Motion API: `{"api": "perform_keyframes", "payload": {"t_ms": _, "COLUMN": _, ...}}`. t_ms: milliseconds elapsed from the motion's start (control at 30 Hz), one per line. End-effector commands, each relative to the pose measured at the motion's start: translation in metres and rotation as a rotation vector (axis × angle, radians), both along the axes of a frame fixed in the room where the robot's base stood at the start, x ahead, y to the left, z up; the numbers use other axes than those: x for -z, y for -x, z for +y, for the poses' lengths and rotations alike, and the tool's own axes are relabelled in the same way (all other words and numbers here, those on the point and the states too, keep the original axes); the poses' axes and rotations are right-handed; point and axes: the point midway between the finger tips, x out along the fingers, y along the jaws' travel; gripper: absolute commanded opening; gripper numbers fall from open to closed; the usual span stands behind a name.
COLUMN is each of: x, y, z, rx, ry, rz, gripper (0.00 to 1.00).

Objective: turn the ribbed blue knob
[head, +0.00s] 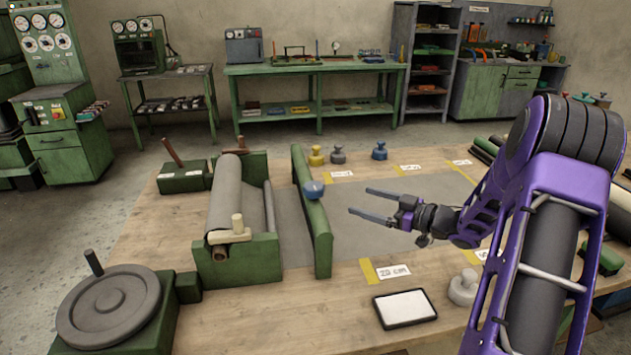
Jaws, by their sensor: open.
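There is a gap between the fingertips and the knob.
A grey sheet roll (225,190) lies in a green cradle left of the bar. A blue weight (379,150), a yellow weight (316,156) and a grey weight (338,154) stand behind. A black-framed white pad (405,307) lies in front.

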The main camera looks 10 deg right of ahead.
Motion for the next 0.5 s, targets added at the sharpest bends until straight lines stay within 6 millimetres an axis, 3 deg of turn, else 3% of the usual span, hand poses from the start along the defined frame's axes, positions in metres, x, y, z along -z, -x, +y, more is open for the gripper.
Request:
{"api": "perform_keyframes", "payload": {"t_ms": 100, "x": 0.003, "y": 0.023, "z": -0.005, "rx": -0.012, "ry": -0.094, "rz": 0.01, "gripper": 0.94}}
{"api": "perform_keyframes", "payload": {"t_ms": 233, "x": 0.003, "y": 0.032, "z": -0.004, "rx": -0.024, "ry": -0.139, "rz": 0.01, "gripper": 0.94}}
{"api": "perform_keyframes", "payload": {"t_ms": 500, "x": 0.003, "y": 0.007, "z": 0.023, "rx": -0.029, "ry": -0.143, "rz": 0.009, "gripper": 0.94}}
